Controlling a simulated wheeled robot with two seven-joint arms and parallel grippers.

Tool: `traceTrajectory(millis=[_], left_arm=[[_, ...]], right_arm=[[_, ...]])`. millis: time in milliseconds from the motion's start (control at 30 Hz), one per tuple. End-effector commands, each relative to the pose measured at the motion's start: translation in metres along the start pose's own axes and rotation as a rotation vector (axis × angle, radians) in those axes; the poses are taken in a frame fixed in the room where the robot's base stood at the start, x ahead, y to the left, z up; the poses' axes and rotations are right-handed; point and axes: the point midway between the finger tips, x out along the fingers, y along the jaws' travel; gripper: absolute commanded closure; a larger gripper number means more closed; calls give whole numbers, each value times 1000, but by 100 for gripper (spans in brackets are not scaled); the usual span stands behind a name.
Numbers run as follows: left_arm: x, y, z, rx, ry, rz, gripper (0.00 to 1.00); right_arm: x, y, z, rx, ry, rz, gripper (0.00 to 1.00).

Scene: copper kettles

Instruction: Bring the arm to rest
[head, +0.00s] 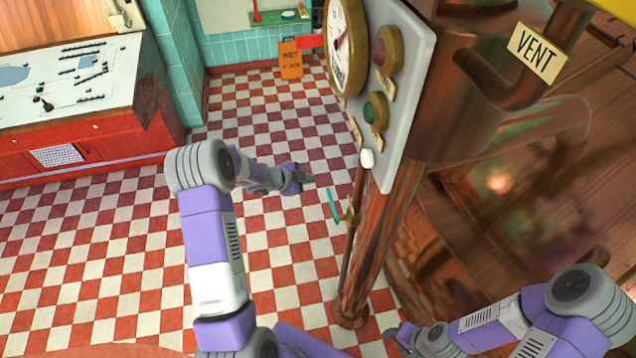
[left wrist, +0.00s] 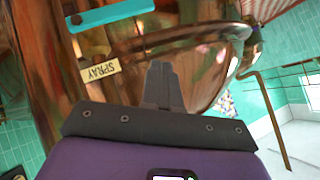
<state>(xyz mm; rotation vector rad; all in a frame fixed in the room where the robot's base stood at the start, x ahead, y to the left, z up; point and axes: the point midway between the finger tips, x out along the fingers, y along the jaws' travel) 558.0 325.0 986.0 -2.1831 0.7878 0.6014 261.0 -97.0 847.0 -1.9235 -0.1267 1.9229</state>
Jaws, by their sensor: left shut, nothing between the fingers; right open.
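My left gripper (head: 306,180) is in the middle of the head view, out in front of the copper pipework and above the tiled floor. Its fingers are shut with nothing between them. In the left wrist view its closed fingers (left wrist: 161,88) point at a copper vessel (left wrist: 195,62) with a "SPRAY" label (left wrist: 100,70). I cannot tell whether they touch it. My right gripper (head: 398,338) is low in the head view, near the foot of the copper pipe. It is small and partly hidden there, and its jaws are open.
A grey panel (head: 412,60) with a dial (head: 345,45) and red and green buttons stands just right of my left gripper. A copper pipe (head: 375,240) runs below it. A teal handle (head: 333,205) is close by. Checkered floor (head: 100,240) lies open at left, before a red cabinet (head: 90,155).

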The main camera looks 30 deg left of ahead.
Motion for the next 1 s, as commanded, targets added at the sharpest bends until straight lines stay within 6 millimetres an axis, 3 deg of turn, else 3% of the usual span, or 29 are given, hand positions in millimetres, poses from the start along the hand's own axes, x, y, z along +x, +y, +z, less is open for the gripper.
traceTrajectory(millis=[200,767,867,1000], left_arm=[[-11,-4,0,-1,1,0,100],[-8,1,0,-18,3,3,100],[6,22,-1,-103,4,15,100],[38,85,-4,-356,-20,56,100]], right_arm=[[-2,-1,0,0,0,0,48],[0,0,0,0,0,0,48],[6,2,0,0,0,0,48],[22,8,-1,0,0,0,48]])
